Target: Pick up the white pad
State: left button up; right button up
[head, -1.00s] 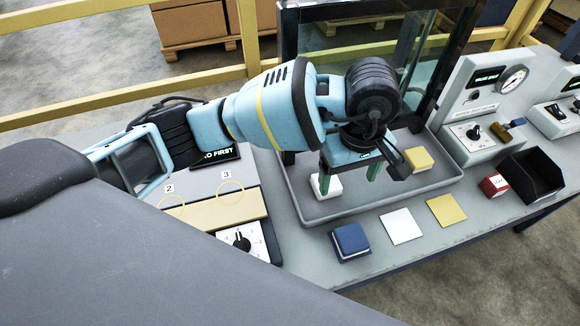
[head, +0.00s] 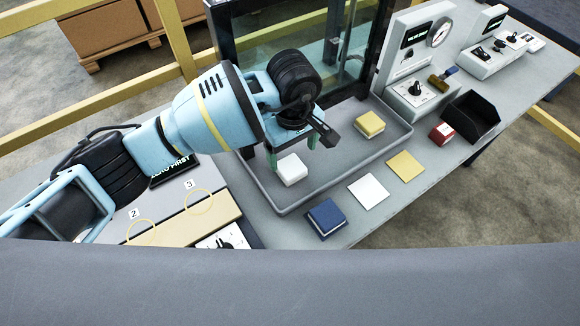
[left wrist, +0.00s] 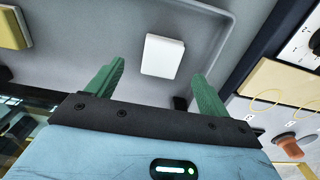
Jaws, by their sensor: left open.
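The white pad (head: 291,170) lies in the grey tray (head: 296,206), near the tray's left side. It also shows in the left wrist view (left wrist: 163,56), whole and unheld, lying between the lines of the two green fingers. My left gripper (head: 291,150) is open and empty, pointing down just behind and above the pad in the head view. In the left wrist view the left gripper (left wrist: 158,72) has its fingertips on either side of the pad's near edge. I cannot tell the exact height left between them. My right gripper is not in view.
A yellow pad (head: 369,125) lies in the tray. A blue pad (head: 326,217), a white square (head: 368,191) and a yellow square (head: 404,166) lie along the bench's front. A glass-panelled frame (head: 350,60) rises behind the tray. A black bin (head: 472,119) stands right.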

aim_at(291, 166)
pick_arm(q)
jog(key=shift+a+f, duration=0.2)
jog(key=shift+f, duration=2.35)
jog(key=c, duration=1.1)
jog(key=shift+r, duration=0.1)
jog(key=shift+r, duration=0.4)
notch_tip(291, 166, up, 2)
jog(key=shift+w+r, duration=0.1)
jog(key=shift+r, duration=0.05)
jog(key=shift+s+r, duration=0.2)
jog(key=shift+s, duration=0.4)
jog(key=s, duration=0.5)
jog(key=s+d+r, duration=0.1)
jog(key=s, duration=0.9)
jog(key=shift+d+r, duration=0.2)
jog(key=shift+d, duration=0.2)
